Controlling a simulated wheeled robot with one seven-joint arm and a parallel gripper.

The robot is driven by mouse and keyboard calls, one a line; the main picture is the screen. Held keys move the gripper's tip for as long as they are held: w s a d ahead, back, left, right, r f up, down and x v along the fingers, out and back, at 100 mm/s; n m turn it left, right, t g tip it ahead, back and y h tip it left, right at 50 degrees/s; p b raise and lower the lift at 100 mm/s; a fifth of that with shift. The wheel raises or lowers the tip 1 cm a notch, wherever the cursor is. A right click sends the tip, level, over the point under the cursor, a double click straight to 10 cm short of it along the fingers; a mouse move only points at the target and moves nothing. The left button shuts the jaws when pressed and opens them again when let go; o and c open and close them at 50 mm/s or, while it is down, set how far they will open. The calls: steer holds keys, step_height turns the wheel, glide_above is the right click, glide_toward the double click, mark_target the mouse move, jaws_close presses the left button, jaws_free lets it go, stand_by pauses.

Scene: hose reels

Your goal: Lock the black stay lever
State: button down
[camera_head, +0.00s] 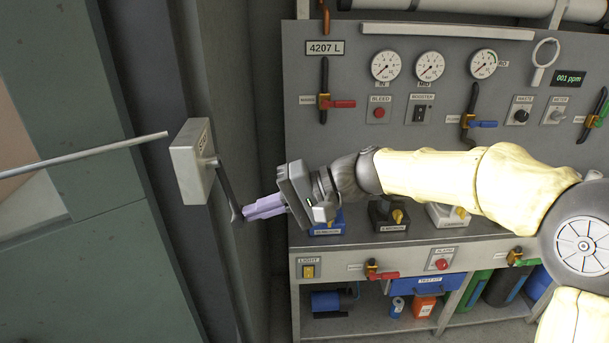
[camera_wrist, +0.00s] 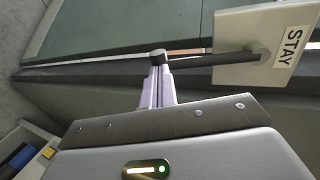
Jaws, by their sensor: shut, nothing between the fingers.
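The black stay lever (camera_head: 226,185) hangs from a grey box (camera_head: 189,165) on the dark post at the left, slanting down and to the right. In the wrist view the lever (camera_wrist: 215,59) runs from the box marked STAY (camera_wrist: 262,45) to a rounded knob end. My gripper (camera_head: 246,213) has pale purple fingers, shut and empty, pointing left at the lever's lower end. In the wrist view the fingertips (camera_wrist: 158,68) are right at the knob. I cannot tell whether they touch it.
A thin metal rod (camera_head: 85,155) reaches toward the box from the left. Behind my arm stands a grey panel (camera_head: 345,150) with gauges, valves and switches. Under it is a bench (camera_head: 345,240) with small pump-like units. A lower shelf (camera_head: 400,320) holds bins.

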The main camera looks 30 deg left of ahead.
steer(key=shift+s+a+f+y+b, duration=0.25)
steer(key=shift+a+b, duration=0.2)
steer(key=shift+b, duration=0.3)
steer(key=shift+s+a+f+y+b, duration=0.15)
steer(key=shift+s+a+f+b, duration=0.2)
steer(key=shift+b, duration=0.35)
steer(key=shift+a+r+g, duration=0.1)
steer(key=shift+r+g, duration=0.05)
steer(key=shift+g, duration=0.15)
steer(key=f+v, duration=0.1)
steer(key=v, duration=1.3)
steer(key=shift+d, duration=0.3)
steer(key=shift+w+f, duration=0.1)
